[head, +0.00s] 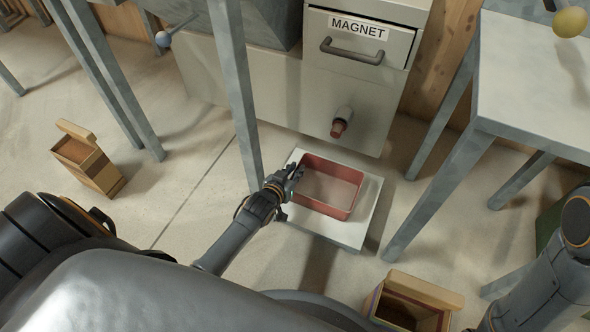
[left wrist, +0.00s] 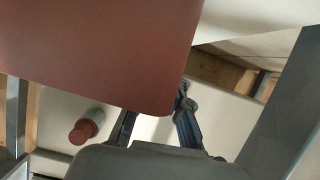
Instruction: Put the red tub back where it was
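The red tub (head: 331,187) is an open rectangular bin. It appears empty and upright on a low white platform (head: 345,230), below a red-tipped spout (head: 338,128) on the cabinet front. My left gripper (head: 296,172) is at the tub's left rim. In the left wrist view the red tub (left wrist: 100,50) fills the upper left, close to the camera. My left gripper's fingers (left wrist: 158,112) show just below and beside its edge; one is partly hidden by the tub, so their grip is unclear. My right gripper is out of view.
A cabinet drawer labelled MAGNET (head: 357,40) is above the spout. A wooden box (head: 89,160) stands on the floor at left, another (head: 415,300) at lower right. A grey table (head: 535,90) is at right. Grey metal legs (head: 238,100) stand close to the left arm.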

